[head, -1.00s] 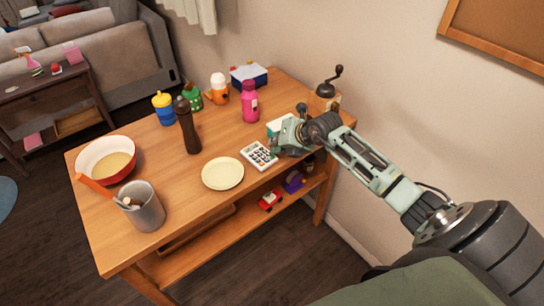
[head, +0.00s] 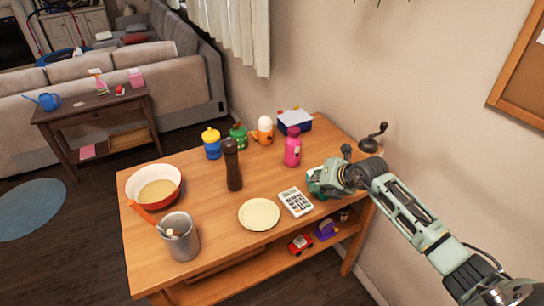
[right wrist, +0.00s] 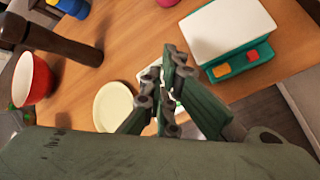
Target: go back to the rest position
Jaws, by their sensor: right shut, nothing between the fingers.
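My right gripper (head: 322,182) is over the right part of the wooden table, next to the calculator (head: 296,202). In the right wrist view its fingers (right wrist: 168,112) are together, with nothing held between them. They partly cover the calculator there. A white and teal box-like thing (right wrist: 228,38) with a yellow and a red piece lies close to the fingers; in the head view the gripper mostly hides it. My left gripper is not in view.
The wooden table (head: 205,268) bears a cream plate (head: 259,214), a pepper mill (head: 232,165), a pink bottle (head: 292,147), a red bowl (head: 153,201), a grey utensil pot (head: 181,240) and a coffee grinder (head: 372,140). A wall stands close behind on the right.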

